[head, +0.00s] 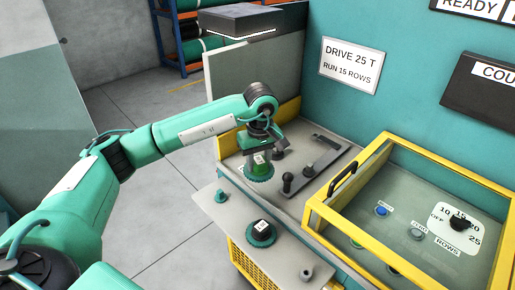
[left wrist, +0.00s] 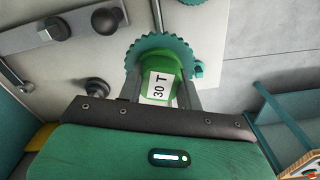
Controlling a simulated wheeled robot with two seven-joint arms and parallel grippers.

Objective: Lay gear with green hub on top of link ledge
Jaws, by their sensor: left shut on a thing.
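My left gripper (head: 259,150) is shut on the gear with green hub (head: 259,173), above the machine's work surface. In the left wrist view the fingers (left wrist: 161,94) stand on both sides of the bright green hub (left wrist: 161,83), which has a "30 T" label. The teal teeth show beyond the hub. A grey ledge (head: 237,216) runs along the machine's front, below the gripper. A dark grey link bar (head: 318,166) with a black knob lies on the surface to the right. I cannot tell for sure which surface is the link ledge. My right gripper is not in view.
On the front ledge stand a second teal gear with a dark hub and white label (head: 261,233), a small teal gear (head: 221,196) and a grey peg (head: 306,273). A yellow-framed clear cover (head: 318,214) with a black handle is at the right.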

